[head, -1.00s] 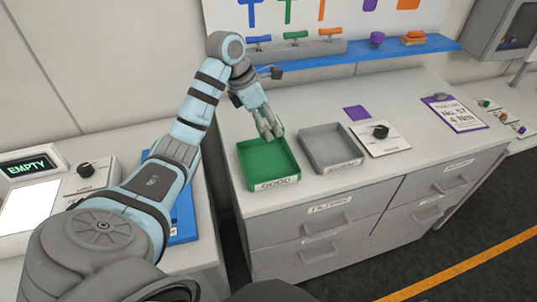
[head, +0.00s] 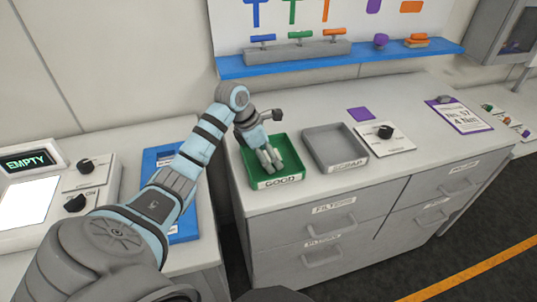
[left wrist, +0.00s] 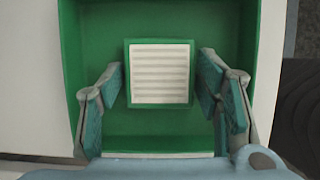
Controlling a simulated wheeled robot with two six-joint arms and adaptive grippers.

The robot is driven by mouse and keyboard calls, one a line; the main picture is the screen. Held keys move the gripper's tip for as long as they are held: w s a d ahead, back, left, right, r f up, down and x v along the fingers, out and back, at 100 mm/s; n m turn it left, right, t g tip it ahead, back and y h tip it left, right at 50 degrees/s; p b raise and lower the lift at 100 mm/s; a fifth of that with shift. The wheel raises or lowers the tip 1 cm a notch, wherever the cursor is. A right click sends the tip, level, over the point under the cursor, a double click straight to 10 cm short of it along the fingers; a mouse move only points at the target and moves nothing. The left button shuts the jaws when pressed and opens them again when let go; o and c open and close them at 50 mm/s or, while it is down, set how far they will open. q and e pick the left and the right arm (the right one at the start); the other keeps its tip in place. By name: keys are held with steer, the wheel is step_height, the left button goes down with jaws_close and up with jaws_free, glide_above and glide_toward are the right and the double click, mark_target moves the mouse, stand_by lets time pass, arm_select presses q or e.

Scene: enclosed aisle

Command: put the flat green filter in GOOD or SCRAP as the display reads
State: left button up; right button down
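The flat green filter (left wrist: 160,73), a square green frame with white pleats, lies in the green GOOD tray (left wrist: 160,145) in the left wrist view. My left gripper (head: 270,164) reaches down into that tray (head: 290,148) in the head view. Its two fingers stand open on either side of the filter, with a gap on each side. The filter cannot be made out in the head view. The grey SCRAP tray (head: 334,146) is empty, just right of GOOD. The display (head: 29,162) at the far left reads EMPTY. My right gripper is not in view.
A clipboard (head: 462,116) is further right. A blue shelf (head: 340,58) runs behind. A blue tray (head: 184,228) lies on the left table, partly behind my arm.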

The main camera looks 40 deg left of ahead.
arm_select(q)
steer(key=shift+o, duration=0.5)
steer(key=shift+r, duration=0.4)
steer(key=p+v, duration=0.1)
steer(key=v, duration=1)
steer(key=shift+s+r, duration=0.15)
steer(key=shift+r, duration=0.1)
steer(key=shift+a, duration=0.2)
